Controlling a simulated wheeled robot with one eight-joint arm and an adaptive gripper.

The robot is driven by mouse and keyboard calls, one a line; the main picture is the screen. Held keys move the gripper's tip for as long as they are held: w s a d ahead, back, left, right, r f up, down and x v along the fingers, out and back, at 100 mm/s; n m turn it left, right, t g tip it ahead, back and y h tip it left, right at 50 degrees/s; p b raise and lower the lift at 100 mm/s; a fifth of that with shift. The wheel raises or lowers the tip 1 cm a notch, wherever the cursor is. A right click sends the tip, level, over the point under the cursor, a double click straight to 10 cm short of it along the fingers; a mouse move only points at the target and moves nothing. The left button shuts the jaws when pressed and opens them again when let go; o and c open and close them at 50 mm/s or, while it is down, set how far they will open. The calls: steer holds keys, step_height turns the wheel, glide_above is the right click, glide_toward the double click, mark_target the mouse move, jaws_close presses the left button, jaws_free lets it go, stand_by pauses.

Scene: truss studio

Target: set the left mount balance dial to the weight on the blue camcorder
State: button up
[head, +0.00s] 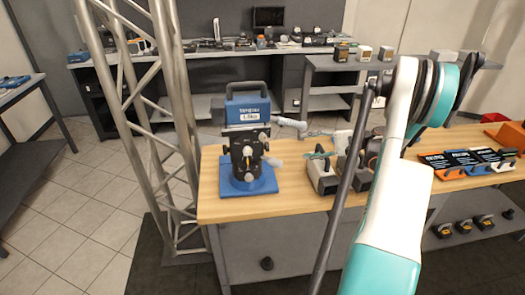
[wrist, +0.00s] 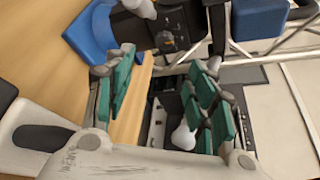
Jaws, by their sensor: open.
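The blue camcorder (head: 248,108) has a dark top handle and a white label that seems to read 1.5 or 1.8 kg. It sits on the left mount (head: 246,150), a black upright body with several grey and black knobs, on a blue base plate (head: 262,183). Which knob is the balance dial is unclear. In the wrist view the mount (wrist: 178,22) is at the top, with the blue plate (wrist: 93,32) left and a blue block, likely the camcorder (wrist: 258,18), right. My gripper (wrist: 162,58) is open, its teal-padded fingers apart, just short of the mount.
The wooden table (head: 300,205) also carries a grey block-shaped unit (head: 322,178) right of the mount, and several dark cards (head: 465,160) farther right. A metal truss (head: 175,110) stands close at the left. Cluttered shelves stand behind.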

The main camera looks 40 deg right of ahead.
mark_target(266, 147)
steer(key=b+x, duration=0.3)
steer(key=x, duration=1)
steer(key=shift+w+r, duration=0.25)
steer(key=shift+w, duration=0.05)
steer(key=shift+m, duration=0.3)
steer(key=c, duration=1.1)
